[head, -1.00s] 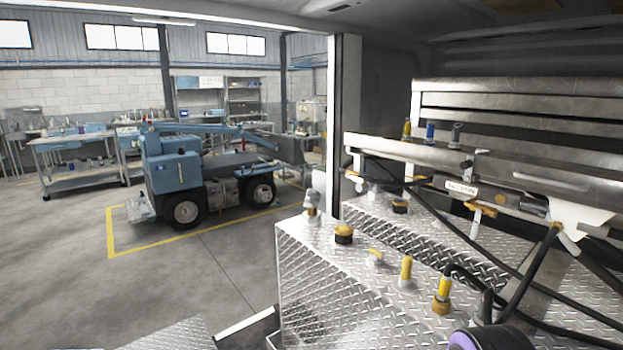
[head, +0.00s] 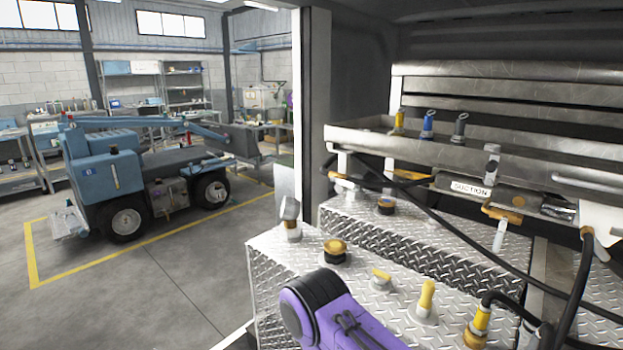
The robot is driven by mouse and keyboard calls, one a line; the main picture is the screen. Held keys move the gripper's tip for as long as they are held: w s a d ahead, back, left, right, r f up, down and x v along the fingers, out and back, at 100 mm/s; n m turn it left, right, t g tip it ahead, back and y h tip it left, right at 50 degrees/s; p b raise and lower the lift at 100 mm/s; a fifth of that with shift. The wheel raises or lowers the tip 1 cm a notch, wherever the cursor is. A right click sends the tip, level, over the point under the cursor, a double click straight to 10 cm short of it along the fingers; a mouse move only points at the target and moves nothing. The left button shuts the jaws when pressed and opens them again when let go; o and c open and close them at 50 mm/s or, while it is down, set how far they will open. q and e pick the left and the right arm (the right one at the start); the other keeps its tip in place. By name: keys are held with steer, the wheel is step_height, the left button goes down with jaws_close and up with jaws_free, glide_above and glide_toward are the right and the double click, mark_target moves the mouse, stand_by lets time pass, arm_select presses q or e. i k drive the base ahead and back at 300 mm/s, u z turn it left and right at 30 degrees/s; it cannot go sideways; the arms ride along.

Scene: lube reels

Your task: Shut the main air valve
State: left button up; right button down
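No part is marked as the main air valve, so I cannot tell which one it is. A valve with a yellow-orange handle (head: 502,213) hangs under the metal rail, just below a white SUCTION label (head: 470,188). A small yellow lever-like fitting (head: 381,278) stands on top of the near diamond-plate tank. A taller yellow fitting (head: 426,298) stands to its right. A purple and black link of my arm rises at the bottom middle in front of the tank. Neither gripper's fingers show.
The diamond-plate tank (head: 290,262) carries a black and yellow cap (head: 335,251). Black hoses (head: 578,290) cross at the right. A metal door post (head: 314,110) stands left of the rail (head: 400,148). A blue vehicle (head: 105,170) is parked on the open floor at left.

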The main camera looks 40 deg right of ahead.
mark_target(344, 183)
steer(key=z, duration=0.2)
steer(key=i, duration=0.85)
steer(key=z, duration=1.1)
steer(key=i, duration=0.65)
steer(key=z, duration=0.65)
